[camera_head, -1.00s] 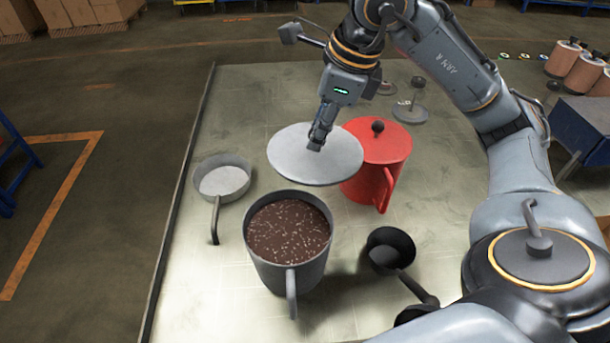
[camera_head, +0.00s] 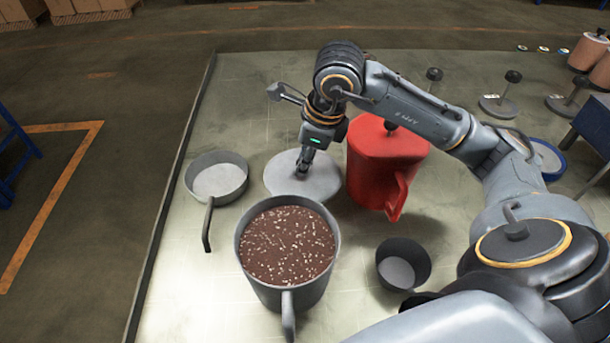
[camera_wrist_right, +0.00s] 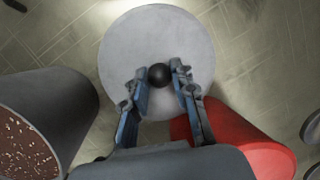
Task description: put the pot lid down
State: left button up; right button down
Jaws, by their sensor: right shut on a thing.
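The pot lid (camera_head: 326,182) is a flat light-grey disc just behind the large dark pot (camera_head: 318,277). In the right wrist view the lid (camera_wrist_right: 195,40) shows from above, with a round black knob (camera_wrist_right: 160,75) at its middle. My right gripper (camera_head: 302,172) is over the lid, fingers pointing down and shut on its knob; the fingers (camera_wrist_right: 162,72) stand at both sides of it. The lid is level and low, at or close to the tabletop; I cannot tell if it touches. The pot is open and full of brown, speckled contents. My left gripper is out of view.
A lidded red pot (camera_head: 372,160) stands right of the lid, close to it. A shallow grey pan (camera_head: 238,190) is at the left, a small dark pan (camera_head: 423,265) at the front right. Knobbed stands (camera_head: 498,107) are at the back right. The table behind the lid is clear.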

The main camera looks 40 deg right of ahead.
jog(key=shift+f, duration=2.55)
jog(key=shift+f, duration=0.2)
jog(key=c, duration=1.1)
grip_release()
jog(key=shift+r, duration=0.1)
jog(key=shift+r, duration=0.4)
jog(key=v, duration=1.1)
jog(key=shift+s+r, duration=0.2)
jog(key=shift+s, duration=0.05)
